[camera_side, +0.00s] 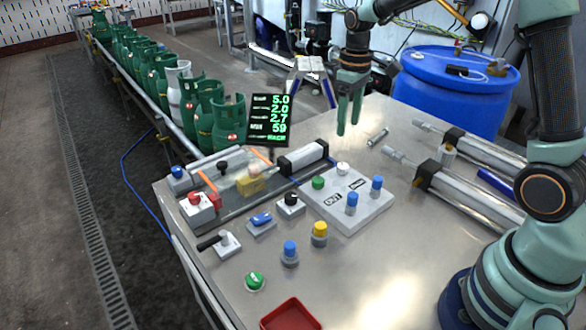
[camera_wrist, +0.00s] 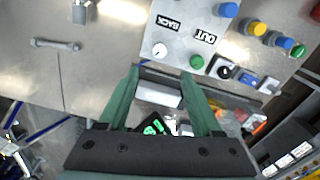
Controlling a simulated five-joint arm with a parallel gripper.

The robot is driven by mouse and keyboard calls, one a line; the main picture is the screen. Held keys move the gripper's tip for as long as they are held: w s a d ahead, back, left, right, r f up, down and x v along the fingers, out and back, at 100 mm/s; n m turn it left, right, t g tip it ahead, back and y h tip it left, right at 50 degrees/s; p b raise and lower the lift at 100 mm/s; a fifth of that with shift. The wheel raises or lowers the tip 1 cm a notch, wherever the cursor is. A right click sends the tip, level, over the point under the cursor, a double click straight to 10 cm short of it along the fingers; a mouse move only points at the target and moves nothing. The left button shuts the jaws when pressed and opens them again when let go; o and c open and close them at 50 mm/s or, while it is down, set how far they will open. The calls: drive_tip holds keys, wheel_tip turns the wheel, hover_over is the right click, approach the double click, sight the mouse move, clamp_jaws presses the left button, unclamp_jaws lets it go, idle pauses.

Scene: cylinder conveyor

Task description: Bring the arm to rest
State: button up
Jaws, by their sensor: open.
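My gripper (camera_side: 348,115) hangs with its green fingers pointing down at the back part of the steel table (camera_side: 400,250), behind the OUT/BACK panel. Its fingers are apart with nothing visible between them. In the wrist view my gripper (camera_wrist: 160,75) shows two green fingers framing part of a light cylindrical body and the lit display. The OUT/BACK panel (camera_side: 360,207) carries a green, a white and two blue knobs. The panel also shows in the wrist view (camera_wrist: 186,42), beyond the fingertips. The fingers appear clear of the panel.
A display (camera_side: 268,119) stands at the table's back left edge. Green gas cylinders (camera_side: 228,124) line the conveyor beyond.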

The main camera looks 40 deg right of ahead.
drive_tip(key=s+a+r+m+t, duration=0.1)
drive_tip(key=s+a+r+t, duration=0.1)
drive_tip(key=s, duration=0.5)
drive_tip(key=s+a+r+m+t, duration=0.1)
drive_tip(key=s+a+r+t, duration=0.2)
drive_tip(key=s+a+r, duration=0.2)
drive_tip(key=shift+s+r+m+t, duration=0.3)
drive_tip(key=shift+s+r, duration=0.6)
drive_tip(key=shift+s, duration=0.55)
clamp_jaws()
idle(0.5)
